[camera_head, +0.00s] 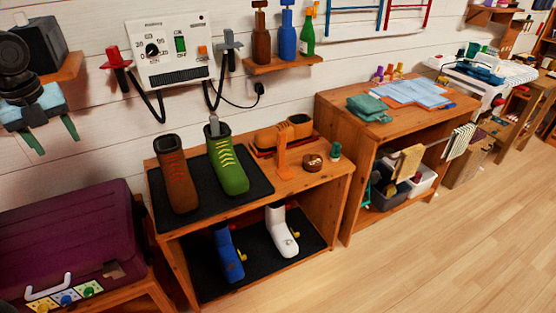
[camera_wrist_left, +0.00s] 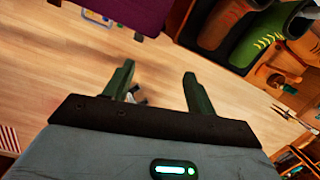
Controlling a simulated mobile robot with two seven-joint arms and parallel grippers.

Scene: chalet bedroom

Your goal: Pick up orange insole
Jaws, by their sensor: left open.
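Orange shoe-like pieces (camera_head: 268,138) lie on a dark red tray at the back of the wooden bench's top (camera_head: 327,176). My left gripper (camera_head: 55,143) is at the far left of the head view, well apart from these pieces. In the left wrist view its green fingers (camera_wrist_left: 158,72) are spread and empty above the floor. My right gripper is not in view.
A brown boot (camera_head: 175,175) and a green boot (camera_head: 228,165) stand on a black mat left of the orange pieces. A round brown tin (camera_head: 312,162) is to their right. A purple case (camera_head: 65,230) stands at lower left. Floor at right is clear.

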